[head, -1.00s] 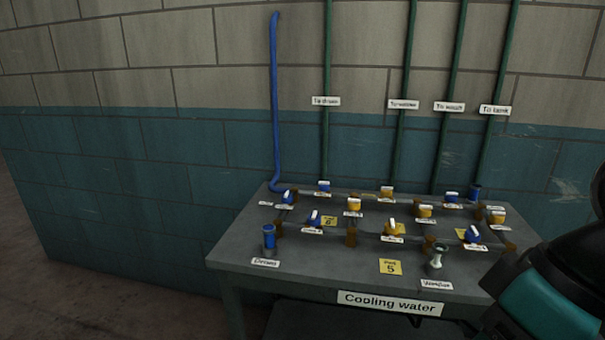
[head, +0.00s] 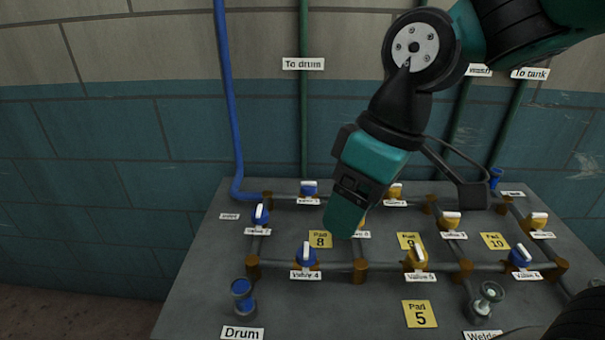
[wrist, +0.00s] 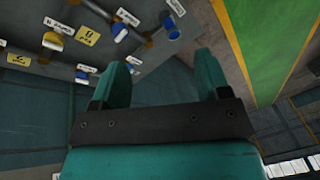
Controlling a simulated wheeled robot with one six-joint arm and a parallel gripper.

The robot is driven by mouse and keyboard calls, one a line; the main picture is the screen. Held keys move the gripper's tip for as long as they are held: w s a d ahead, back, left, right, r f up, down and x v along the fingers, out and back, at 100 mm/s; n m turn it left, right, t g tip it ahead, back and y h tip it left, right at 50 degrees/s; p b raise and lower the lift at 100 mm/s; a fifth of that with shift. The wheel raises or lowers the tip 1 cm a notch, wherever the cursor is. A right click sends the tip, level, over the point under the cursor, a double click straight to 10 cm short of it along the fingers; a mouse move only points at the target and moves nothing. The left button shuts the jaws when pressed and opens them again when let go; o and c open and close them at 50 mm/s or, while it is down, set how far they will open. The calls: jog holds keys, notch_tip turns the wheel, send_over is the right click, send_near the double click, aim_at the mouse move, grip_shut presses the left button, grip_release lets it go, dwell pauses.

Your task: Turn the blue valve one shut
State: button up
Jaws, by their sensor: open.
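Several blue valves with white-edged handles sit on the table's pipework, and their small labels are too blurred to tell surely which is valve one. One blue valve (head: 309,188) is at the back left, and another (head: 261,214) is at the left edge. A blue valve marked Valve 4 (head: 306,256) is at the front left. My gripper (head: 345,214) hangs over the middle of the pipework, hiding part of a yellow valve. In the wrist view my gripper (wrist: 160,66) has its fingers apart with nothing between them; several valves show upside down at the upper left, beyond the fingers.
Yellow valves (head: 416,259) stand among the blue ones. A blue-topped cup (head: 242,298) marked Drum and a glass-like fitting (head: 487,300) stand at the front. A blue pipe (head: 231,130) rises at the back left. The table's front left area (head: 200,280) is clear.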

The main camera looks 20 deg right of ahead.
jog(key=w+d+r+n+h+p, duration=0.2)
jog(key=w+n+p, duration=0.1)
jog(key=w, duration=1.6)
jog(key=n+h+p, duration=0.1)
jog(key=n+p, duration=0.1)
jog(key=n, duration=0.1)
send_over(309, 183)
notch_tip(309, 183, down, 6)
notch_tip(309, 183, down, 17)
jog(key=p, duration=0.4)
jog(key=shift+w+r, duration=0.1)
jog(key=shift+w, duration=0.05)
jog(key=c, duration=0.9)
